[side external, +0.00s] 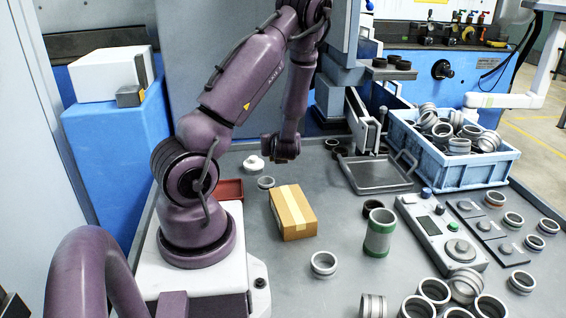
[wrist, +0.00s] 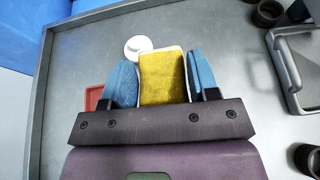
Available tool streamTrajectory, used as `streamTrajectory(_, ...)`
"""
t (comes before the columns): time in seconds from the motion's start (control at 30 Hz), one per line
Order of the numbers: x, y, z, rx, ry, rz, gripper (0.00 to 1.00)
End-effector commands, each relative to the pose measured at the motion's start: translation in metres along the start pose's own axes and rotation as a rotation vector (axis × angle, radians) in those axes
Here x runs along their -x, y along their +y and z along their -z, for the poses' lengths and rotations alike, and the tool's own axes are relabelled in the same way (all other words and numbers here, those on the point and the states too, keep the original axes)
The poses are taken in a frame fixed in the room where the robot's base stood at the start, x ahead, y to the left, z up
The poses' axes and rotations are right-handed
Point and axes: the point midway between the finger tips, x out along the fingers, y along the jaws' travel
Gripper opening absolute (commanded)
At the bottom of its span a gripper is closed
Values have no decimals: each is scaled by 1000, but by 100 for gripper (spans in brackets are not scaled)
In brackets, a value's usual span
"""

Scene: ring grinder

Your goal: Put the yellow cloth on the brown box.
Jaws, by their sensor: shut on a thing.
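My gripper (wrist: 162,78) is shut on the yellow cloth (wrist: 163,76), a flat yellow piece with a pale edge, held between the blue fingers in the wrist view. In the side view my gripper (side external: 281,150) hangs over the table, behind the brown box and apart from it. The cloth cannot be made out there. The brown box (side external: 296,222), a cardboard carton with a pale tape strip, lies on the grey table in front of my arm. The box is not visible in the wrist view.
A white round piece (side external: 253,163) and a red tray (side external: 230,190) lie left of my gripper. A grey metal tray (side external: 375,186) and a blue crate (side external: 455,178) of rings stand right. A green-banded cylinder (side external: 379,233) and a ring (side external: 323,264) are near the box.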

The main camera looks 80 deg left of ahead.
Motion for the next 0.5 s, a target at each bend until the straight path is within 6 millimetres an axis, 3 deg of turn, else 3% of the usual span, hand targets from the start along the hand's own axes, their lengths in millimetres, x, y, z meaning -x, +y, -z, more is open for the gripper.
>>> streamTrajectory(0.1,27,-31,12,-21,15,79,32)
streamTrajectory(0.23,67,-50,29,-23,25,109,32)
streamTrajectory(0.4,105,-44,44,-13,23,65,32)
streamTrajectory(0.5,110,-32,45,-2,13,13,32)
